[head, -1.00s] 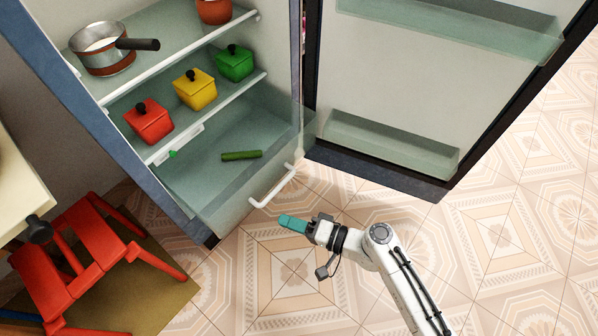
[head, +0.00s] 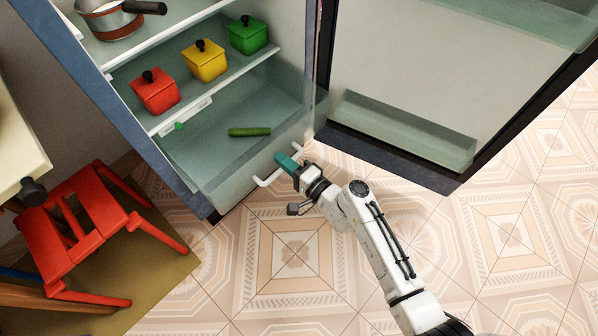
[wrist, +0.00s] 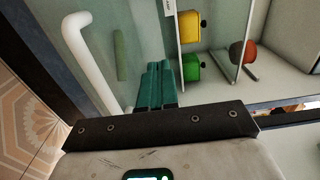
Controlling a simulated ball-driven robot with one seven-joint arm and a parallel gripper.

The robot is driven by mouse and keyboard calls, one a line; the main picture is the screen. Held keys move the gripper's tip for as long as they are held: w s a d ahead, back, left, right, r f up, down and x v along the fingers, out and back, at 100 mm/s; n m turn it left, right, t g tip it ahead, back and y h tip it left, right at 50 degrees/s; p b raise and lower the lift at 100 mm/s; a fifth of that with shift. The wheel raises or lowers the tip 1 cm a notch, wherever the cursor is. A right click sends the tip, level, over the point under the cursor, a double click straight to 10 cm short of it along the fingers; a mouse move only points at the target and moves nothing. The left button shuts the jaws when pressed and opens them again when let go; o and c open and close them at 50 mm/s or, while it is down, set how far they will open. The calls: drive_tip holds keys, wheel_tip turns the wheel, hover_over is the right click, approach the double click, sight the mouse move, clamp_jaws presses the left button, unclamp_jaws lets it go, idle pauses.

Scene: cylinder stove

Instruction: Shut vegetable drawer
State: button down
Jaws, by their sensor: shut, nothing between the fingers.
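The vegetable drawer (head: 250,165) is the clear bin at the bottom of the open fridge. It stands out a little past the shelf above, with a green cucumber (head: 250,132) lying inside. Its white bar handle (head: 264,183) is on the front and also shows in the wrist view (wrist: 88,55). My gripper (head: 284,160) has teal fingers, shut and empty. In the head view the fingers overlap the handle near its middle, close to the drawer front. In the wrist view the fingers (wrist: 156,85) point at the clear front, beside the handle. I cannot tell whether they touch it.
The fridge door (head: 410,80) stands wide open on the right. Red, yellow and green lidded pots (head: 205,60) stand on the shelf above the drawer, and a saucepan (head: 108,18) higher up. A red stool (head: 90,230) is at the left. The tiled floor in front is clear.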

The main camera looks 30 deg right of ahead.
sight(268, 149)
drive_tip(key=shift+x, duration=1.5)
drive_tip(key=shift+a, duration=0.1)
